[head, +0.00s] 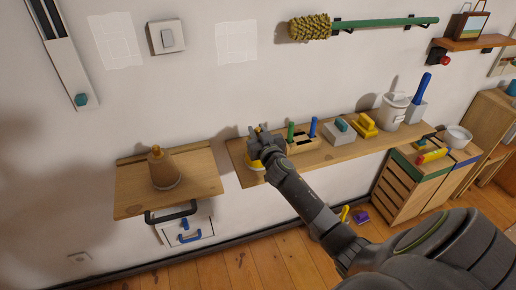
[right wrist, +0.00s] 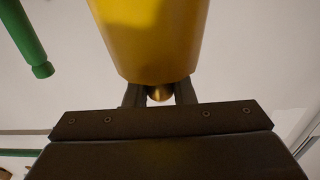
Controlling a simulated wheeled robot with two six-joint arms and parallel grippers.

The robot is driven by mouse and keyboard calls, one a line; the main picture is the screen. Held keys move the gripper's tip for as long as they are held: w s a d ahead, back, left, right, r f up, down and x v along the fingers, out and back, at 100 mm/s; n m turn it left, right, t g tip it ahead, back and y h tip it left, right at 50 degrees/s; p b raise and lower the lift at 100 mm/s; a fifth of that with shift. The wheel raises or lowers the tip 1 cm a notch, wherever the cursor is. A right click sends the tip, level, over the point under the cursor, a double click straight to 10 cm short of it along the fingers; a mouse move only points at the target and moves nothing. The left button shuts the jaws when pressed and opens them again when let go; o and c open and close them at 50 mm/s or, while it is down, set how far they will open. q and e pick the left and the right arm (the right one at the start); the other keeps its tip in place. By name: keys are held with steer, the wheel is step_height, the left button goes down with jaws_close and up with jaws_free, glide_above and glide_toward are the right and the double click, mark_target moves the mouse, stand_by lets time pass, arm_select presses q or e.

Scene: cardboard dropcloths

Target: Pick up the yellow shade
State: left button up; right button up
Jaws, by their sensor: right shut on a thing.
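The yellow shade (head: 256,165) shows in the head view at the left end of the long wooden shelf, partly hidden by my right gripper (head: 262,142). In the right wrist view the yellow shade (right wrist: 150,40) fills the upper middle, with a small brass knob at its end. The fingers of my right gripper (right wrist: 160,95) are shut on that knob. I cannot tell whether the shade touches the shelf. My left gripper is not in view.
The long shelf (head: 330,153) also carries a block with green and blue pegs (head: 302,142), a grey block (head: 339,133), a yellow piece (head: 364,124) and a white bucket (head: 393,111). A brown cone-shaped object (head: 163,168) stands on the separate left shelf (head: 125,190).

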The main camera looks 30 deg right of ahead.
steer(key=shift+c, duration=0.6)
